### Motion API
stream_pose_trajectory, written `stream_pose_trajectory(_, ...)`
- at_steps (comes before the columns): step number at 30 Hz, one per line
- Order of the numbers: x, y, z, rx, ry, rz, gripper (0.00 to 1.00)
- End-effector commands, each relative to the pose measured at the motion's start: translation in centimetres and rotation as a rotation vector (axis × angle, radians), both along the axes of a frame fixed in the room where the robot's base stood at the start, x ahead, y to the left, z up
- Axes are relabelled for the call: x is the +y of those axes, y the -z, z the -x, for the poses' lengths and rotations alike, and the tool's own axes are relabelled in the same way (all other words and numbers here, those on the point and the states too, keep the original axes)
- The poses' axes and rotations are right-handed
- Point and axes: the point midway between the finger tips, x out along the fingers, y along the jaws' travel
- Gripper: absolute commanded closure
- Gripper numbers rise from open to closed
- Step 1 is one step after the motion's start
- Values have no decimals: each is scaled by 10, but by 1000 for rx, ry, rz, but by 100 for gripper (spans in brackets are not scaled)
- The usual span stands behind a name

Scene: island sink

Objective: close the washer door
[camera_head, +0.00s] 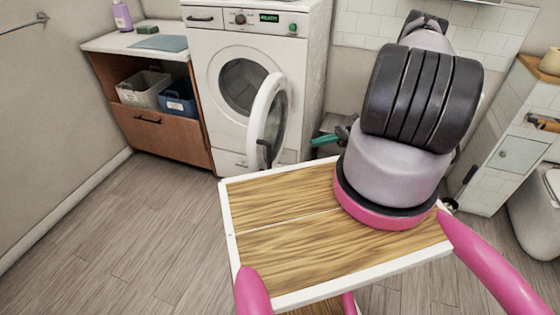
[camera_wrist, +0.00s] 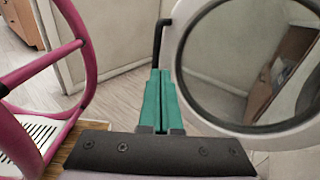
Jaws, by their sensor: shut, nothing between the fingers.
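The white washer (camera_head: 243,70) stands at the back. Its round door (camera_head: 283,95) is swung wide open toward the room, and the dark drum opening (camera_head: 243,85) shows behind it. The door has a black handle (camera_head: 264,148) on its free edge. In the wrist view the door ring (camera_wrist: 178,62) fills the right side, with the black handle (camera_wrist: 158,40) just beyond my fingertips. My gripper (camera_head: 313,142) has green fingers, shut and empty, to the right of the door. The fingers (camera_wrist: 158,72) line up with the handle in the wrist view; I cannot tell whether they touch.
A wooden cabinet (camera_head: 160,143) with a white basket (camera_head: 143,88) and a blue basket (camera_head: 178,103) stands left of the washer. A white cabinet (camera_head: 500,165) and a toilet (camera_head: 535,200) are at the right. The floor (camera_head: 150,220) left of my base is clear.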

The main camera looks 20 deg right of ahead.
Motion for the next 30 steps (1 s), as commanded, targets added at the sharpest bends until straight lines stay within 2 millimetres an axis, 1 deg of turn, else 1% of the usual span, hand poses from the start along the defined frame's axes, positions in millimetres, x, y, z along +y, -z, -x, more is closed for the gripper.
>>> stream_pose_trajectory(1,2,9,4,11,19,-22,100)
stream_pose_trajectory(3,3,16,7,20,35,-41,100)
stream_pose_trajectory(7,9,20,8,25,44,-53,100)
stream_pose_trajectory(10,21,20,8,26,41,-54,100)
stream_pose_trajectory(14,45,20,7,27,39,-53,100)
stream_pose_trajectory(21,97,20,6,26,39,-53,100)
stream_pose_trajectory(24,115,20,5,26,39,-51,100)
stream_pose_trajectory(27,129,20,5,26,40,-51,100)
stream_pose_trajectory(30,138,20,4,25,42,-51,100)
